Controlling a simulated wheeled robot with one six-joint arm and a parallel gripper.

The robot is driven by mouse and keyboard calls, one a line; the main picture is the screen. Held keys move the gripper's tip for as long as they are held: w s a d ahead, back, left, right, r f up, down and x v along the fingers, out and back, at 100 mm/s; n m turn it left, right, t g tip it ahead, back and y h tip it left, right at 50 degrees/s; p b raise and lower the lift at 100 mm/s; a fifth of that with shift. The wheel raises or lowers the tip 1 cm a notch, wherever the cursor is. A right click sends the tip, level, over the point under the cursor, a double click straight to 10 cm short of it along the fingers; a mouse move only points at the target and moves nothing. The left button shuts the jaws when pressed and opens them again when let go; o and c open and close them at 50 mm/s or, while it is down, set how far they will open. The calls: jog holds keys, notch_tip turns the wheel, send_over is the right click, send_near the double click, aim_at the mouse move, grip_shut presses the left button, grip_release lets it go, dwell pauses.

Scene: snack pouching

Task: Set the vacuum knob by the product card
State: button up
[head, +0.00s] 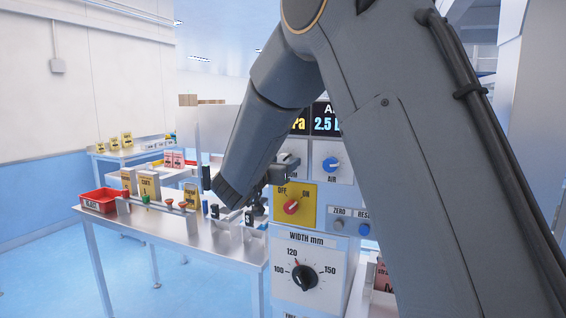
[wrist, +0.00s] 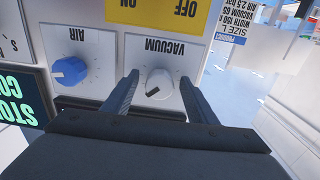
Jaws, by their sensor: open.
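The vacuum knob (wrist: 160,82) is a white dial on a white plate lettered VACUUM, upside down in the wrist view. Its dark pointer mark lies toward the lower left there. My gripper (wrist: 158,77) is open, with one finger on each side of the knob; I cannot tell whether either finger touches it. In the head view the knob (head: 288,158) is partly hidden by my gripper (head: 266,183). The product card (wrist: 236,22) hangs at the upper right of the wrist view, upside down, with lines for size, width, air and vacuum; the vacuum figure is not fully legible.
A blue air knob (wrist: 69,70) sits beside the vacuum plate. A yellow OFF/ON plate with a red switch (head: 291,207) and a black width knob (head: 304,277) are below. The display (head: 325,123) shows 2.5; my arm covers part of it. A red bin (head: 99,203) stands left.

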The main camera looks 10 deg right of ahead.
jog(key=c, duration=1.1)
jog(key=shift+o, duration=0.3)
jog(key=shift+m+b, duration=0.35)
jog(key=shift+m, duration=0.05)
jog(key=shift+m+b, duration=0.75)
jog(key=shift+m, duration=0.15)
jog(key=shift+m+b, duration=1.25)
jog(key=shift+m, duration=0.25)
jog(key=o, duration=1)
